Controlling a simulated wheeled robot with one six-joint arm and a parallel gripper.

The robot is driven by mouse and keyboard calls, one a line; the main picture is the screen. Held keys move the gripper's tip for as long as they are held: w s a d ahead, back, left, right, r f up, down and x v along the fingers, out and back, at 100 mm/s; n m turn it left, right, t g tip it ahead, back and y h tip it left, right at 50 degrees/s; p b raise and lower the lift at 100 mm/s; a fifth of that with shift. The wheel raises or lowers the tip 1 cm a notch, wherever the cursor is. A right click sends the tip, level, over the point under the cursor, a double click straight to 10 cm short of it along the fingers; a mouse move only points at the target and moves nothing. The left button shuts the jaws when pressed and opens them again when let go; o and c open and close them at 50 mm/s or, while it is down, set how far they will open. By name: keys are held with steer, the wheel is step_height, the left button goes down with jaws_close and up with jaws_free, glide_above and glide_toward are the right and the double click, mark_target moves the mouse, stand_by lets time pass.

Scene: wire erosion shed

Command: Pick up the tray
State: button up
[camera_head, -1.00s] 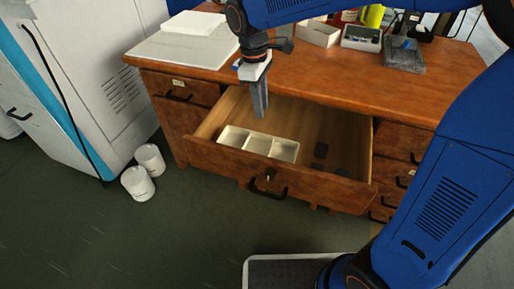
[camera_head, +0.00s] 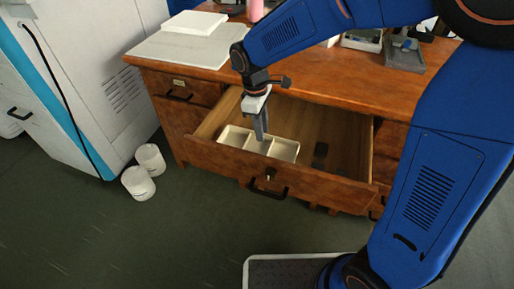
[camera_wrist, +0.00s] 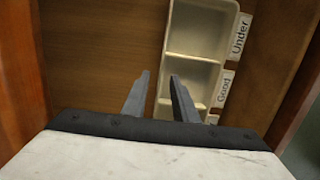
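The tray (camera_head: 284,151) is cream-white with three compartments and lies in the open drawer (camera_head: 225,161), along its front left part. In the wrist view the tray (camera_wrist: 196,59) shows labels reading "Under" and "Good" on one side; its near end is partly hidden by my gripper. My gripper (camera_head: 262,138) points down at the tray's back side, near its middle. In the wrist view my gripper (camera_wrist: 160,76) is open, with the tray's long wall appearing between its fingers: one finger outside, one over a compartment. I cannot tell whether they touch it.
Small dark pieces (camera_head: 320,152) lie in the drawer to the right of the tray. The desk top (camera_head: 310,75) holds a pale board (camera_head: 180,50) and boxes at the back. Two white cups (camera_head: 138,183) are on the floor at left, beside a white cabinet (camera_head: 95,60).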

steer(key=shift+c, duration=0.4)
jaws_close()
steer(key=shift+r, duration=0.15)
